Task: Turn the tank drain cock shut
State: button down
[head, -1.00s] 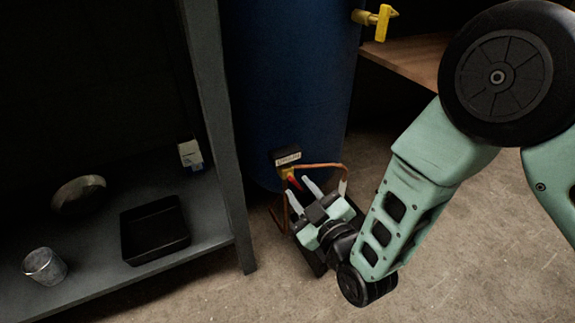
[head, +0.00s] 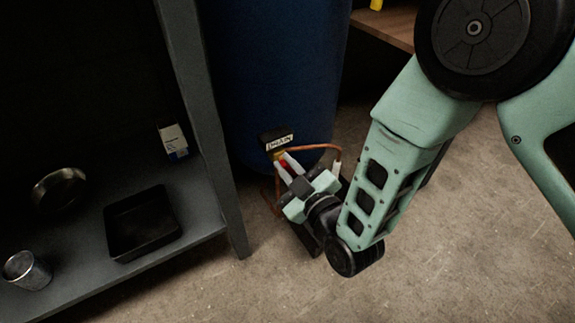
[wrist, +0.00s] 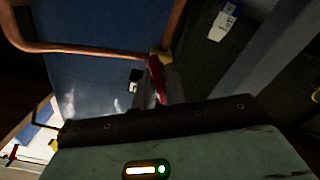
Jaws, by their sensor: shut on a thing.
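The blue tank (head: 275,70) stands in the upper middle of the head view. Low on its front is the drain cock, with a brass body below a "DRAIN" label (head: 280,139) and a red lever (head: 285,167). My gripper (head: 287,165) is at the cock, its two pale fingers shut on the red lever. In the wrist view the red lever (wrist: 157,80) shows beside the finger, with the yellow brass body just above it. The fingers hide part of the lever.
A bent copper pipe (head: 318,147) loops around the cock, close to my gripper. To the left, a dark shelf (head: 190,236) holds a black tray (head: 143,222), a metal cup (head: 27,271), a round dish (head: 60,188) and a small white box (head: 174,141). Concrete floor is clear in front.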

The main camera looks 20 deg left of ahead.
jog(key=m+p, duration=0.2)
jog(key=m, duration=0.1)
jog(key=shift+d, duration=0.1)
jog(key=shift+w+m+p, duration=0.1)
jog(key=shift+m+p, duration=0.8)
jog(key=shift+m, duration=0.7)
jog(key=c, duration=1.5)
grip_release()
